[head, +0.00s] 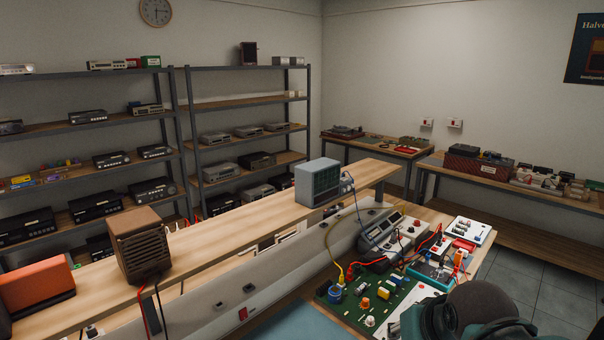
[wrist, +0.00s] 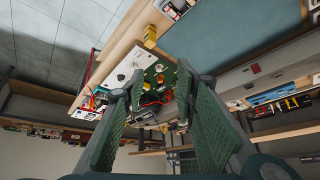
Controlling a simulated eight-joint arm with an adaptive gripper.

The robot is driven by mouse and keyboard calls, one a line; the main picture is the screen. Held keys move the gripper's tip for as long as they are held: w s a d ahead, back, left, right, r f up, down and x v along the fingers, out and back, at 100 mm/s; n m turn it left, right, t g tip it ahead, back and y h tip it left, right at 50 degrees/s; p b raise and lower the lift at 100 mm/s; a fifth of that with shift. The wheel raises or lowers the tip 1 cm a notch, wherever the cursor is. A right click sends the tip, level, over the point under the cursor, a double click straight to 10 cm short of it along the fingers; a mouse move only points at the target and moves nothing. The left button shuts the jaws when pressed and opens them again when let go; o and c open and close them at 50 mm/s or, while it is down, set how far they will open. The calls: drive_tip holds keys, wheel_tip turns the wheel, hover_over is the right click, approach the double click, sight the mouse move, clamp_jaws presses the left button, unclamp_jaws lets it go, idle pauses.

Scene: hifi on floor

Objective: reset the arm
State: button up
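My gripper (wrist: 160,84) shows in the wrist view as two dark green ribbed fingers with a wide gap between them. It is open, and nothing is held between the fingers. The wrist picture is turned, with the bench seen beyond the fingertips. In the head view, part of my arm (head: 470,312) shows at the lower right, dark and rounded, in front of the bench. The fingers cannot be made out there.
A green circuit board (head: 378,304) with several coloured parts lies on the bench beside my arm. A bench instrument (head: 382,230) with cables stands behind it. A raised wooden shelf (head: 235,238) carries a brown speaker (head: 140,246) and a grey-green unit (head: 317,182). Tiled floor (head: 535,290) is open at right.

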drive_tip(key=shift+s+f+n+t, duration=0.25)
drive_tip(key=shift+s+f, duration=0.2)
drive_tip(key=shift+s, duration=0.35)
drive_tip(key=shift+s+f+n+t, duration=0.15)
drive_tip(key=shift+s+f+n, duration=0.2)
drive_tip(key=shift+s, duration=0.45)
